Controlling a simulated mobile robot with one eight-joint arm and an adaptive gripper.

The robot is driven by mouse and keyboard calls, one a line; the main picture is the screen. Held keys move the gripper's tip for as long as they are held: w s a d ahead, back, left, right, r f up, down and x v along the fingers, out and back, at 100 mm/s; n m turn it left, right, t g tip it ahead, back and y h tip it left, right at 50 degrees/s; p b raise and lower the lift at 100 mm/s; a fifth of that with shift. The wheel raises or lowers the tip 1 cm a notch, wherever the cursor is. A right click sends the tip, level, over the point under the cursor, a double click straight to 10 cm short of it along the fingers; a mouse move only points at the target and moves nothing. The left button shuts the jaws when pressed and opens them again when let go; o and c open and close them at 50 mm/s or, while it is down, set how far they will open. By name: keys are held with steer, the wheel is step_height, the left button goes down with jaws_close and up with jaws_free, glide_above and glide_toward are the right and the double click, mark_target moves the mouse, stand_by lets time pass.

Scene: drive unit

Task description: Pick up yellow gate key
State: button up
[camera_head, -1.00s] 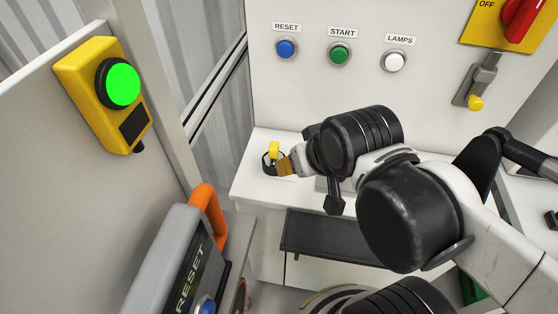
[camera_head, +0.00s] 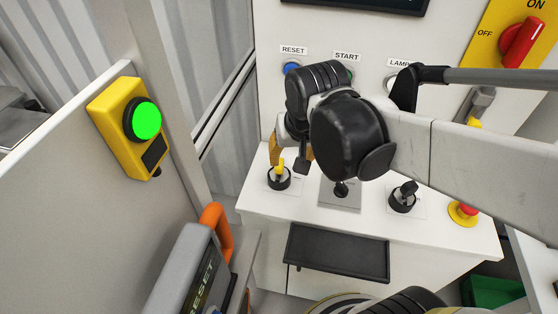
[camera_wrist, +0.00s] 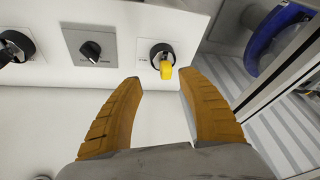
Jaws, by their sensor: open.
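The yellow gate key (camera_head: 281,165) stands in a round black key switch (camera_head: 279,182) at the left end of the white console ledge. The key (camera_wrist: 166,70) also shows in the wrist view, upper middle, with the black switch (camera_wrist: 160,53) around its base. My gripper (camera_head: 291,160) is open and empty just above and behind the key in the head view. In the wrist view, the tan fingertips of my gripper (camera_wrist: 160,80) lie either side of the key in the picture, with the key a little beyond them. I see no contact.
A black knob on a grey plate (camera_head: 341,188), another black switch (camera_head: 403,197) and a red stop button (camera_head: 465,210) line the ledge (camera_head: 350,215) to the right. A black tray (camera_head: 338,253) sits below. An orange handle (camera_head: 217,228) rises front left.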

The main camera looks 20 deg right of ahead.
mark_target(280, 163)
steer(key=w+g+p, duration=0.1)
steer(key=w, duration=0.1)
steer(key=w+f+m+p, duration=0.1)
steer(key=w, duration=0.1)
steer(key=w+f+m+g, duration=0.1)
steer(key=shift+w+a+g+p, duration=0.2)
steer(key=shift+w+g+p, duration=0.1)
steer(key=shift+w+p, duration=0.1)
steer(key=shift+w+f, duration=0.15)
steer(key=shift+f, duration=0.1)
steer(key=shift+m, duration=0.3)
steer(key=f, duration=0.2)
steer(key=f+b, duration=0.1)
steer(key=f, duration=0.1)
steer(key=w+f+b, duration=0.1)
steer(key=f, duration=0.1)
steer(key=shift+d+f, duration=0.15)
steer(key=shift+f, duration=0.2)
steer(key=f+b, duration=0.1)
steer(key=f, duration=0.1)
steer(key=w+f+b, duration=0.1)
steer(key=f, duration=0.1)
steer(key=shift+d+f, duration=0.1)
steer(key=shift+s, duration=0.1)
jaws_close()
